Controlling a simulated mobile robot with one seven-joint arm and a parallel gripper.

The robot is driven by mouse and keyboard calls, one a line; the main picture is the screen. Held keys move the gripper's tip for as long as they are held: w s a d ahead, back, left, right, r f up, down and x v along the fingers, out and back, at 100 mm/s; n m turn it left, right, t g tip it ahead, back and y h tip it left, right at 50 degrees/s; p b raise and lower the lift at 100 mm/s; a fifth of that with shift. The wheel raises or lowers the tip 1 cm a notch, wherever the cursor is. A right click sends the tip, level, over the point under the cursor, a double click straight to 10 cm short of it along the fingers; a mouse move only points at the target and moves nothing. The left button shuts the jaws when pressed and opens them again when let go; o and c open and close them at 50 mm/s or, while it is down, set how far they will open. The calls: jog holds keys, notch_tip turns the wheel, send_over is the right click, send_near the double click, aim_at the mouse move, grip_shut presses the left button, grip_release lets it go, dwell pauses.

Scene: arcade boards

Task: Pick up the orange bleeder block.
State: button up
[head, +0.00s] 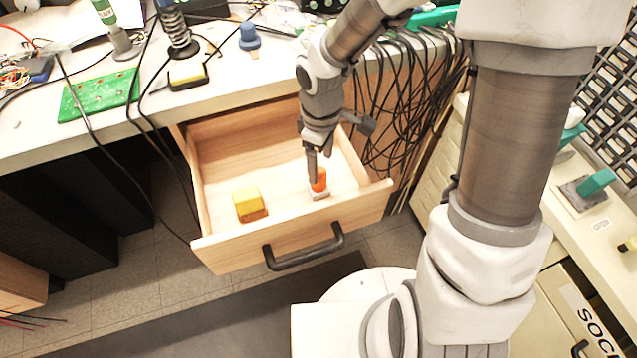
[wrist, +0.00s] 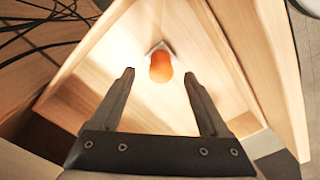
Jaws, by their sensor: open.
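The orange bleeder block (head: 319,180) stands on a small pale base inside the open wooden drawer, toward its right front. My gripper (head: 312,178) is above and beside it in the head view, partly covering it. In the wrist view the orange block (wrist: 161,67) lies ahead of the two fingers, midway between their lines and past the tips. My gripper (wrist: 158,76) is open and holds nothing.
A yellow block (head: 248,203) with a brown base sits in the drawer (head: 224,243), left of the orange one. The drawer walls rise around both. A black handle (head: 304,247) is on the drawer front. Cables (head: 400,100) hang right of the drawer.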

aim_at(321, 190)
jog(key=f+b, duration=0.1)
jog(key=f, duration=0.1)
jog(key=f+b, duration=0.1)
jog(key=f, duration=0.2)
jog(key=shift+a, duration=0.2)
jog(key=shift+r, duration=0.1)
jog(key=shift+c, duration=0.3)
grip_shut()
dwell(0.8)
